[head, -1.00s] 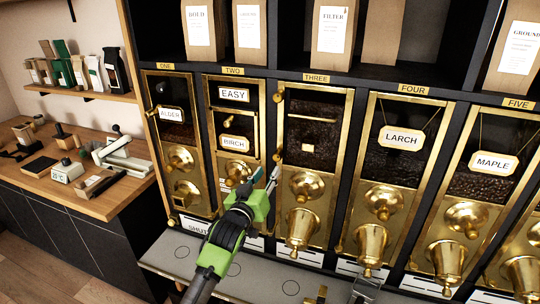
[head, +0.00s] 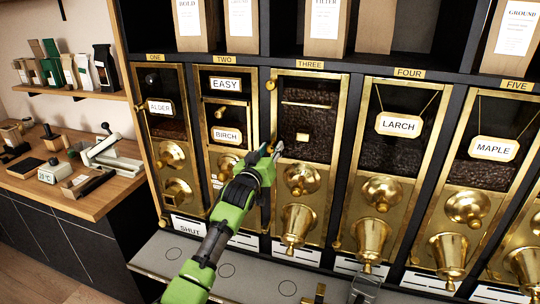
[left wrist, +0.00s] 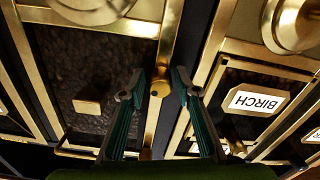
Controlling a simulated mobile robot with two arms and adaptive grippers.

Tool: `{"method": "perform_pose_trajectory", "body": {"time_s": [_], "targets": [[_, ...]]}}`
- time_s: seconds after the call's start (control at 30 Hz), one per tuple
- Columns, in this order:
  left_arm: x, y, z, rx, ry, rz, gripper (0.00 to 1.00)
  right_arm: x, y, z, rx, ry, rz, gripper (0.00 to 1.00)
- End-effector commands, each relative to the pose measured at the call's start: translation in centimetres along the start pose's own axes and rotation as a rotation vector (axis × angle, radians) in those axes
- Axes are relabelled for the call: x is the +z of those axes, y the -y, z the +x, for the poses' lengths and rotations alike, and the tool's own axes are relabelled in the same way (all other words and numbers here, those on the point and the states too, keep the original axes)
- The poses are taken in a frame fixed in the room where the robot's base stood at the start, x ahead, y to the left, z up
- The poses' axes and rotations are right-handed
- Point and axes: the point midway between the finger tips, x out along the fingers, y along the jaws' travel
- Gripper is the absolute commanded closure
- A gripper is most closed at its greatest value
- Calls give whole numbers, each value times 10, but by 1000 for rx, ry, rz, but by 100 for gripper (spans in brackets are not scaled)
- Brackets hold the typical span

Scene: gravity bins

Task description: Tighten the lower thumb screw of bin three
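Bin three (head: 325,145) has a brass frame, a dark window of beans and a THREE label. Its upper thumb screw (head: 271,85) shows at the left edge of the frame. The lower thumb screw is hidden behind my left gripper (head: 272,149) in the head view. In the left wrist view, which is upside down, a round brass screw head (left wrist: 160,88), apparently the lower one, sits between the two fingertips of my left gripper (left wrist: 160,82). The fingers are apart, with narrow gaps beside the screw. My right gripper is not in view.
Bin two (head: 227,110), with EASY and BIRCH plates, is close on the left. A brass spout (head: 297,222) juts out below bin three. A grey ledge (head: 245,270) runs along the front. A wooden counter (head: 95,203) with tools stands at the left.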

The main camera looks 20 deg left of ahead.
Motion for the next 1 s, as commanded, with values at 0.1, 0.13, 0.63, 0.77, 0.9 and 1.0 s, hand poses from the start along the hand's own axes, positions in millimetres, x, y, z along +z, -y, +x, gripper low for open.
{"method": "perform_pose_trajectory", "body": {"time_s": [0.1,0.13,0.63,0.77,0.9,1.0], "targets": [[0,0,1,0,0,0,70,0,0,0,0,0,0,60],[0,0,1,0,0,0,70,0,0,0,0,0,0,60],[-3,1,1,-1,1,181,100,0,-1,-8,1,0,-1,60],[-3,0,1,0,0,482,100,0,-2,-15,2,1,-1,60],[-1,0,1,0,0,644,100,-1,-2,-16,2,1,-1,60],[-1,0,1,0,0,654,100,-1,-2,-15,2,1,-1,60]]}}
